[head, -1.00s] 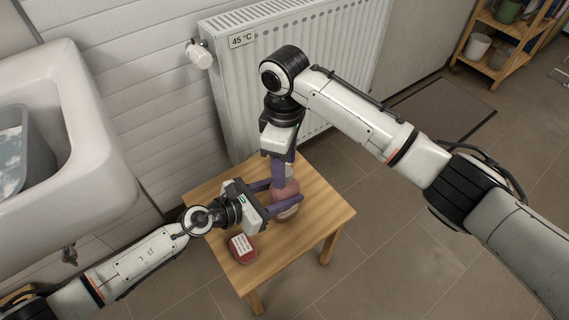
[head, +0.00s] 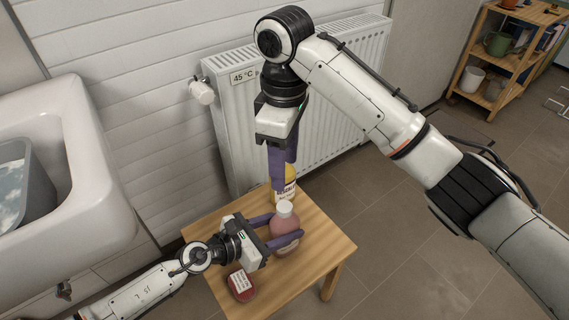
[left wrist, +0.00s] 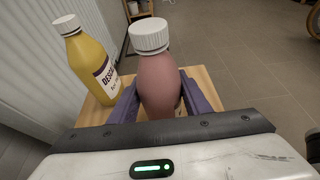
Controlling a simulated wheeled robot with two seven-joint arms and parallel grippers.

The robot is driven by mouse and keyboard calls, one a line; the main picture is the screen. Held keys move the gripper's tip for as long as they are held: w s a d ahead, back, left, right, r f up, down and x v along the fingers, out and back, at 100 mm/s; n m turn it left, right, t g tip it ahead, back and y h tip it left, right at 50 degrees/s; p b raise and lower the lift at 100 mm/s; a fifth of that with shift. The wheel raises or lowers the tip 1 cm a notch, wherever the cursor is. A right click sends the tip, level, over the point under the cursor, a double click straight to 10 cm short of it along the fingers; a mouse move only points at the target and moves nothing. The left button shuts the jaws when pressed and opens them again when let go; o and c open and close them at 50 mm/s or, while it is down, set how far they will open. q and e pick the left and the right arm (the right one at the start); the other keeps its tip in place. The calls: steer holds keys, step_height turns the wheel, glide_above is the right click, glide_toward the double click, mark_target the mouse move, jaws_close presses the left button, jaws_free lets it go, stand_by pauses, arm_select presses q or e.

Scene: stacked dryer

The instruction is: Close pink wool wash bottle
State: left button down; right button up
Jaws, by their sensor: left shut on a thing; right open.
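The pink wool wash bottle (head: 285,226) stands upright on the small wooden table, with a white cap (head: 285,206) on its top. In the left wrist view the pink bottle (left wrist: 158,85) fills the middle, and its ribbed white cap (left wrist: 149,36) sits on the neck. My left gripper (head: 284,230) is shut around the bottle's body from the left side. My right gripper (head: 283,178) is open, points down and hangs above and behind the cap, apart from it. Whether the cap is fully tight cannot be told.
A yellow bottle (left wrist: 88,62) with a white cap stands close behind the pink one. A red tin or box (head: 240,285) with a white label lies at the front left of the wooden table (head: 325,245). A radiator (head: 225,130) is behind, a sink (head: 75,150) at left.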

arm_select(q)
steer(key=c, duration=0.9)
jaws_free()
steer(key=p+v, duration=0.1)
steer(key=v, duration=0.8)
steer(key=shift+s+a+r, duration=0.3)
steer(key=shift+s+a, duration=0.1)
steer(key=shift+a, duration=0.1)
